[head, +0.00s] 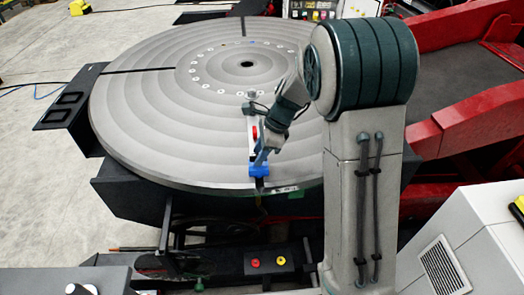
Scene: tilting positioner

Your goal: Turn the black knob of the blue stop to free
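The blue stop (259,170) sits at the front rim of the round grey table, at the end of a pale radial bar (251,148) with a red part on it. A small dark piece (260,186) shows just below the stop at the rim; I cannot tell whether it is the black knob. My gripper (262,157) points down at the blue stop from above and right, with its tip very close to it or touching it. The fingers are too small and overlapped to tell whether they are open or shut.
The large ringed turntable (150,130) fills the middle. Red machine frame (450,120) stands at right. A control box with red and yellow buttons (268,262) lies below the rim. A grey vented cabinet (470,235) is at lower right. Open floor (45,185) is at left.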

